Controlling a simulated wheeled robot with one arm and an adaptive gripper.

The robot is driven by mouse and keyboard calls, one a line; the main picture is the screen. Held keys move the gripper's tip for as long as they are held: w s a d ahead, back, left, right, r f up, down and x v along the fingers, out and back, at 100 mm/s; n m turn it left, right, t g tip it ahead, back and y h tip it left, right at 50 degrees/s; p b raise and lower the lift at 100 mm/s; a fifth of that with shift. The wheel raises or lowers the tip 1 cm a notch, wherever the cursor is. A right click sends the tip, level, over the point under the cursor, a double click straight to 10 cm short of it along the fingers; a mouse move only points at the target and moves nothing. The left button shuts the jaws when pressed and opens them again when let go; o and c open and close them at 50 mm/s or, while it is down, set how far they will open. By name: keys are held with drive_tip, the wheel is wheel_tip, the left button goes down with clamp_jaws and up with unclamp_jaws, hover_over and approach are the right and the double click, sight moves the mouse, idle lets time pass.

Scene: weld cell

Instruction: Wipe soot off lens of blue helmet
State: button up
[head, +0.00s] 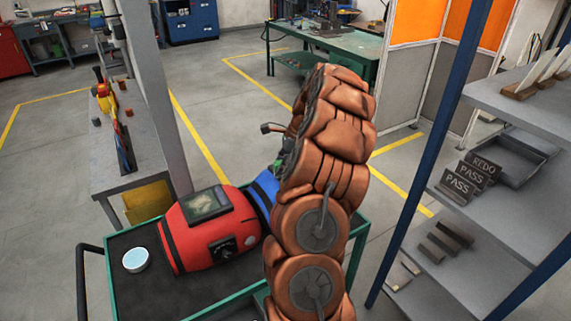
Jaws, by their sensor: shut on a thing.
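The blue helmet (266,187) lies on the green-edged cart (345,262). Only a strip of it shows; my copper-coloured arm hides the rest, and its lens is not visible. A red helmet (190,235) lies to its left with a dark rectangular lens (207,204) facing up. My gripper (280,153) is mostly hidden behind my arm, just above the blue helmet; dark parts of it show at the arm's left edge. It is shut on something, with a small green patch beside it. I cannot tell whether it touches the helmet.
A round white-topped tin (135,260) stands at the cart's left. A grey bench (130,160) with tools is at left. At right, a grey shelf rack (505,220) with a blue post holds PASS and REDO signs and a tray (505,155). Open floor (215,95) lies behind the cart.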

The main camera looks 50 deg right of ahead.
drive_tip(key=shift+w+d+p, duration=0.3)
drive_tip(key=shift+w, duration=0.35)
drive_tip(key=shift+s+d+f, duration=0.1)
drive_tip(key=shift+s+d, duration=0.1)
drive_tip(key=shift+d, duration=0.45)
drive_tip(key=shift+s+d+r, duration=0.1)
drive_tip(key=shift+s+d, duration=0.15)
drive_tip(key=shift+d, duration=0.35)
drive_tip(key=shift+s+d+f, duration=0.1)
drive_tip(key=shift+s+d, duration=0.1)
drive_tip(key=shift+d, duration=0.45)
drive_tip(key=shift+s+d+p, duration=0.2)
drive_tip(key=shift+s+d, duration=0.1)
drive_tip(key=shift+d, duration=0.65)
drive_tip(key=shift+s+d+p, duration=0.15)
drive_tip(key=shift+s+d, duration=0.1)
drive_tip(key=shift+d, duration=0.65)
drive_tip(key=shift+a, duration=0.1)
drive_tip(key=shift+w+a, duration=0.3)
drive_tip(key=shift+a, duration=0.6)
drive_tip(key=shift+w+a, duration=0.25)
drive_tip(key=shift+a, duration=0.65)
drive_tip(key=shift+w+a, duration=0.3)
drive_tip(key=shift+a, duration=0.6)
drive_tip(key=shift+w+a, duration=0.15)
drive_tip(key=shift+a, duration=0.35)
drive_tip(key=shift+w+a, duration=0.15)
drive_tip(key=shift+a, duration=0.35)
